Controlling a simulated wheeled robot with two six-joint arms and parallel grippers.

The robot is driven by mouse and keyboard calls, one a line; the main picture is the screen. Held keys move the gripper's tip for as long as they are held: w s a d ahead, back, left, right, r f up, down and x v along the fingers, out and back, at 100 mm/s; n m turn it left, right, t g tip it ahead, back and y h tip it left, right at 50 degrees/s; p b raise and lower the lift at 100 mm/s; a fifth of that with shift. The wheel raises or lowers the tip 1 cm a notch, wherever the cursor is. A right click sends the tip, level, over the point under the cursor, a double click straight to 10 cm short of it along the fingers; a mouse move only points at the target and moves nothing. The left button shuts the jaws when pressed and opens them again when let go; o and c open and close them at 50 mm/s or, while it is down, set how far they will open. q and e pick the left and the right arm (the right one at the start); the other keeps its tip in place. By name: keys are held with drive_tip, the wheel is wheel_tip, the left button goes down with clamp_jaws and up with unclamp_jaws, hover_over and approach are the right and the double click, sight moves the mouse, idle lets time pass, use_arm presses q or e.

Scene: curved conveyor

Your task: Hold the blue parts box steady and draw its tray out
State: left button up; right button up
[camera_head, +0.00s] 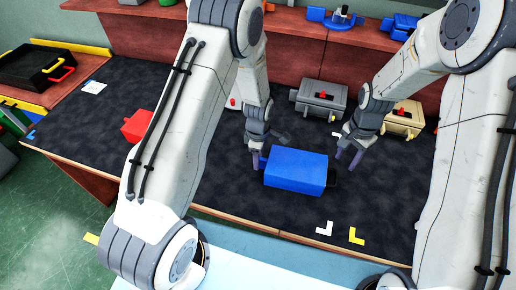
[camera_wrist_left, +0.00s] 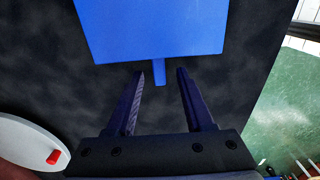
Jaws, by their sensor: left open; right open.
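A narrow blue tab (camera_wrist_left: 159,72) sticks out of that side. My left gripper (camera_head: 257,162) is at the box's left end; in the left wrist view its open fingers (camera_wrist_left: 160,76) stand either side of the tab, with gaps. My right gripper (camera_head: 347,158) is open and empty, above and to the right of the box's right end. A small dark part (camera_head: 333,178) shows at that end. I cannot make out the tray separately.
A grey box (camera_head: 320,101) and a tan box (camera_head: 404,120) stand behind, near the raised red-brown ledge. A red block (camera_head: 137,126) is at the left. White (camera_head: 325,229) and yellow (camera_head: 356,236) corner marks lie on the clear mat in front.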

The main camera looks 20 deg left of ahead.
use_arm(q)
drive_tip(key=shift+f, duration=1.45)
drive_tip(key=shift+c, duration=0.3)
clamp_jaws()
idle(2.5)
